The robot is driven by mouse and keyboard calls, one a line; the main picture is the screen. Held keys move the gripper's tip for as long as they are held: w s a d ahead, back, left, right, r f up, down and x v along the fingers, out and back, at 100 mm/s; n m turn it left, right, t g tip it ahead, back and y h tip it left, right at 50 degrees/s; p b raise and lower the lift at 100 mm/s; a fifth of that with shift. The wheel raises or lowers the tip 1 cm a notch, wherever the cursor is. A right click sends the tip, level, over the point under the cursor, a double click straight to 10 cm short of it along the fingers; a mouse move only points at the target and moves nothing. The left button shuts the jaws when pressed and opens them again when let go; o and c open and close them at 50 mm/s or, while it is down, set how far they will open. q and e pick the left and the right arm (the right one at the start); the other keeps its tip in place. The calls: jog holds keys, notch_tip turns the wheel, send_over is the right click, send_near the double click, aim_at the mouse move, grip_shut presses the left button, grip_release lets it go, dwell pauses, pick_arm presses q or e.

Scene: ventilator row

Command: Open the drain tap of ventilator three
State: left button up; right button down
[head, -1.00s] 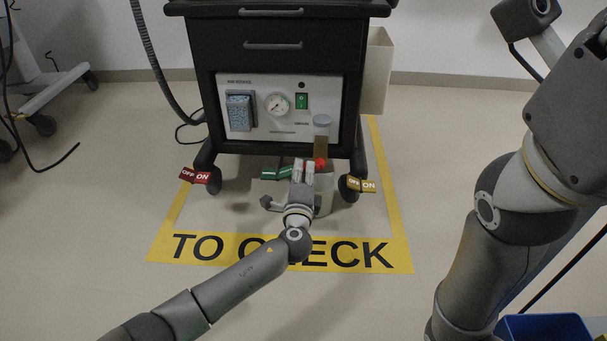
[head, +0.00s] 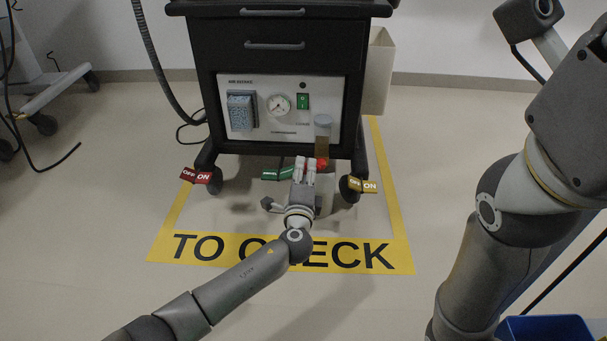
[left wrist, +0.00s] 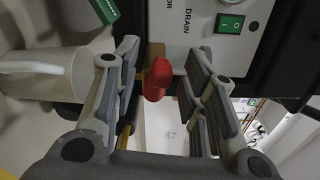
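The red drain tap (head: 321,163) sits below a clear drain bowl with brownish contents (head: 322,136), at the lower right of the ventilator's front panel (head: 255,105). In the left wrist view the tap (left wrist: 157,79) shows between my left gripper's two fingers, closer to the left one. My left gripper (head: 305,164) is open, with gaps on both sides of the tap (left wrist: 163,62). A "DRAIN" label is printed beside it. My right gripper is out of view.
Tags hang near the casters: red (head: 196,177), green (head: 278,173) and yellow (head: 362,185). A green switch (head: 303,101) and a gauge (head: 278,104) are on the panel. Yellow "TO CHECK" floor marking (head: 400,250) surrounds the ventilator. A blue bin (head: 545,328) stands at bottom right.

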pick_arm(q)
jog(key=s, duration=1.2)
jog(key=shift+a, duration=0.15)
